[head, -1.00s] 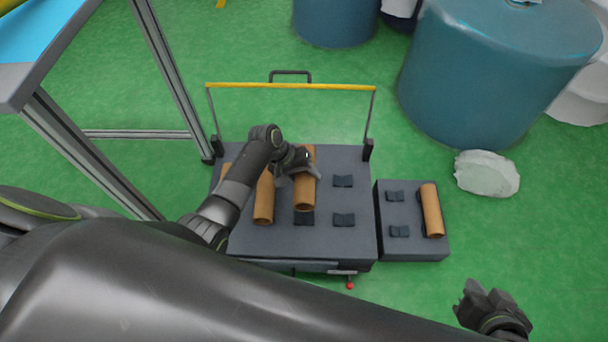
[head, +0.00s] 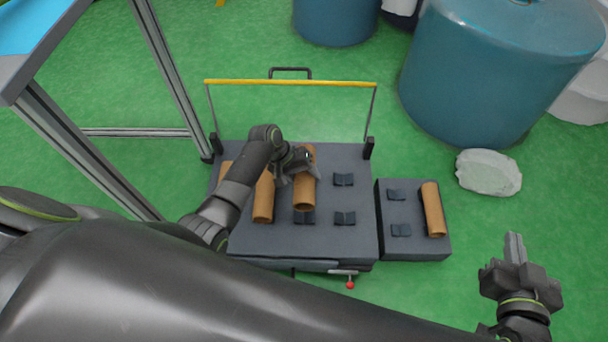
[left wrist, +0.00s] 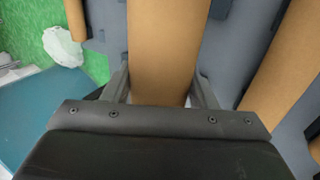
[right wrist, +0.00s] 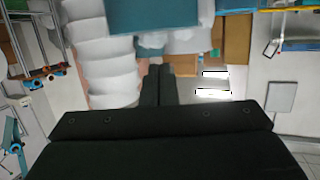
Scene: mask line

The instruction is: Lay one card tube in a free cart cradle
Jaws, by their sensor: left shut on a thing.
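My left gripper (head: 298,168) is shut on a brown card tube (head: 304,195) over the middle of the grey cart (head: 250,240). The held tube (left wrist: 165,45) runs between both fingers in the left wrist view. Its near end is just above a dark cradle (head: 304,218); I cannot tell if it rests. Another tube (head: 263,200) lies just left, and a third (head: 225,172) is mostly hidden by my arm. To the right, a far cradle (head: 343,180) and a near cradle (head: 345,218) are empty. My right gripper (head: 515,248) is shut and empty, off to the right.
A low grey platform (head: 418,250) beside the cart holds one tube (head: 432,210) and an empty cradle pair (head: 397,195). The cart has a yellow-topped handle (head: 290,84) at its far end. A teal drum (head: 480,80) and a whitish lump (head: 488,172) are beyond.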

